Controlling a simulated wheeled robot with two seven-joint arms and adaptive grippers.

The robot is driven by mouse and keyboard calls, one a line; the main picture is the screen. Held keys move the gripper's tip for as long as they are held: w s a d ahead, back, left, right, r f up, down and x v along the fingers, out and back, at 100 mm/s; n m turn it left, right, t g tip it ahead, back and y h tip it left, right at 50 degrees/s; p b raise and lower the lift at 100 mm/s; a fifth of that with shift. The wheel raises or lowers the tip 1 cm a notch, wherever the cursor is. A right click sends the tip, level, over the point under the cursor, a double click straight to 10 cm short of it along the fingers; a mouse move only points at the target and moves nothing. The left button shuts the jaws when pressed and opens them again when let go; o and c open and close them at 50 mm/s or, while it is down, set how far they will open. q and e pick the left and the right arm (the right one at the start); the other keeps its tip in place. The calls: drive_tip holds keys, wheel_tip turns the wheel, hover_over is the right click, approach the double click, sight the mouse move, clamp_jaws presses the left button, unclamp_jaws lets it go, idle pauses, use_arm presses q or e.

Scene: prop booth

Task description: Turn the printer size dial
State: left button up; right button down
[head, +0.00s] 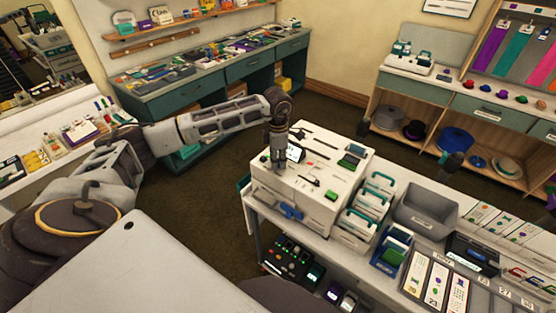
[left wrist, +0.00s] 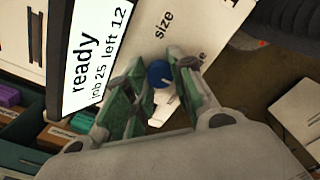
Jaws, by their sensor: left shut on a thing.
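The printer (head: 318,178) is a white box on the bench, with a small lit screen (head: 296,153) on it. In the left wrist view the screen (left wrist: 92,55) reads "ready", "job 25 left 12". The blue size dial (left wrist: 159,73) sits beside the printed word "size", with a pale mark on its face. My left gripper (head: 278,163) reaches down to the printer beside the screen. In the left wrist view its fingers (left wrist: 160,92) are on both sides of the dial and shut on it. In the head view the gripper hides the dial.
Teal-handled boxes (head: 368,205) and a grey bin (head: 425,212) stand to the printer's right. A blue part (head: 290,212) sticks out of its front. A control box with lit buttons (head: 293,262) is on the shelf below. Open floor lies left of the bench.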

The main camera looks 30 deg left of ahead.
use_arm(q)
drive_tip(key=shift+m+b, duration=0.5)
drive_tip(key=shift+b, duration=0.2)
drive_tip(key=m+b, duration=0.2)
drive_tip(key=shift+w+f+m+b, duration=0.1)
drive_tip(key=shift+m+b, duration=0.3)
drive_tip(key=m+b, duration=0.2)
drive_tip(key=m, duration=0.1)
drive_tip(key=shift+b, duration=0.35)
drive_tip(key=shift+m+b, duration=0.55)
drive_tip(key=shift+m, duration=0.45)
drive_tip(key=shift+r, duration=0.2)
drive_tip(key=o, duration=1.1)
drive_tip(key=shift+c, duration=0.2)
